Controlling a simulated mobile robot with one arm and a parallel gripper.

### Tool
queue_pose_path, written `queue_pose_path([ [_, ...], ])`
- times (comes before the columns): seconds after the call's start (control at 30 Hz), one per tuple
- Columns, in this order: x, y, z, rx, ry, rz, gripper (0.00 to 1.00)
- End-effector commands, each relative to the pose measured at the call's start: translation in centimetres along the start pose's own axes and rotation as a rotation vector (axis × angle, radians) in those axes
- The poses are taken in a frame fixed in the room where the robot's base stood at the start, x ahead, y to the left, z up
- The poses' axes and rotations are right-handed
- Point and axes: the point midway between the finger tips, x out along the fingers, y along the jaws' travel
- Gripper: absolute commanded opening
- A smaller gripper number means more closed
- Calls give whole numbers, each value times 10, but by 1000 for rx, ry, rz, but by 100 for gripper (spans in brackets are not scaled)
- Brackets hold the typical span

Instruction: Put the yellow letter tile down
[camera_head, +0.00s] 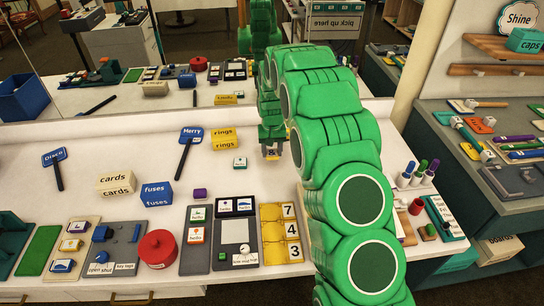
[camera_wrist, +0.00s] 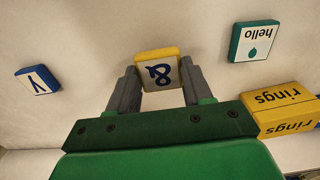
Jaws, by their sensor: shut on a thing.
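My gripper (camera_head: 271,146) hangs over the back middle of the white table (camera_head: 265,180). It is shut on a yellow letter tile (camera_wrist: 157,70), seen between the two grey fingertips (camera_wrist: 155,92) in the wrist view. The tile's pale face carries a blue mark like an "8" or "&". In the head view only a small part of the tile shows under the fingers. I cannot tell whether it touches the table.
A green "hello" tile (camera_wrist: 254,41), a yellow "rings" box (camera_head: 223,139) and a blue tile (camera_wrist: 38,81) lie near my gripper. A yellow number tray (camera_head: 267,236) is nearer the front. Bare table lies around the gripper.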

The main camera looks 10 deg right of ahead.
Motion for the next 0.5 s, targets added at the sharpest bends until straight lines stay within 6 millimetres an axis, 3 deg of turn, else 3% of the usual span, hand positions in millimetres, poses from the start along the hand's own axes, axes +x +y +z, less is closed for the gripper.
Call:
queue_pose_path([
  [0.2, 30, 0, 1, 0, -4, 0, 21],
  [0.5, 31, 0, 1, 0, -2, 0, 21],
])
